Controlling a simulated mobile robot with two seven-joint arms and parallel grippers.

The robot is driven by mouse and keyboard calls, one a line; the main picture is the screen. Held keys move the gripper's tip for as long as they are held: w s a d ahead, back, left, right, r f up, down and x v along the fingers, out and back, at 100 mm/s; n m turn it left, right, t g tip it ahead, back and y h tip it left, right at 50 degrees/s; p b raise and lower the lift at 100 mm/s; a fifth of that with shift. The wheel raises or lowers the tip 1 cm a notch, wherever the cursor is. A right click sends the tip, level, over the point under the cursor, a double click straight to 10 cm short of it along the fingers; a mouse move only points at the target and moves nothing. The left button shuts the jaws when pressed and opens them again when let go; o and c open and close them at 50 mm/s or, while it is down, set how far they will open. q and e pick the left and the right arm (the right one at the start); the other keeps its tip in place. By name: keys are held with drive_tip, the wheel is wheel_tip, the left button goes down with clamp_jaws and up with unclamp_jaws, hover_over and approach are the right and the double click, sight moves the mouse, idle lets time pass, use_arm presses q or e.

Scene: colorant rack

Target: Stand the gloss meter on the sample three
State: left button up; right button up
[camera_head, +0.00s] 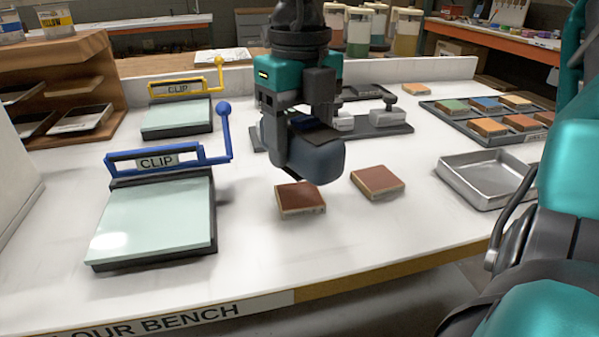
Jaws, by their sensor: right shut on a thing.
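My right gripper (298,115) points down over the middle of the bench and is shut on the gloss meter (318,160), a dark blue-grey rounded block. The gloss meter's lower edge overlaps the back of a reddish-brown square sample (300,199) in the picture. I cannot tell whether it touches the sample or hangs above it. I see no number on any sample, so which is sample three is unclear. My left gripper is not in view.
A dark fixture (385,131) stands behind the gripper. An empty metal tray (470,190) and a rack of coloured samples (450,108) are at right. The front middle is clear.

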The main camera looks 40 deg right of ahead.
drive_tip(key=shift+f+b, duration=0.5)
drive_tip(key=shift+f, duration=1.75)
drive_tip(key=shift+f, duration=0.15)
drive_tip(key=o, duration=1.5)
drive_tip(key=shift+r, duration=0.35)
wheel_tip(320, 180, up, 12)
drive_tip(key=p, duration=0.2)
drive_tip(key=shift+f+p, duration=0.15)
drive_tip(key=shift+p, duration=0.25)
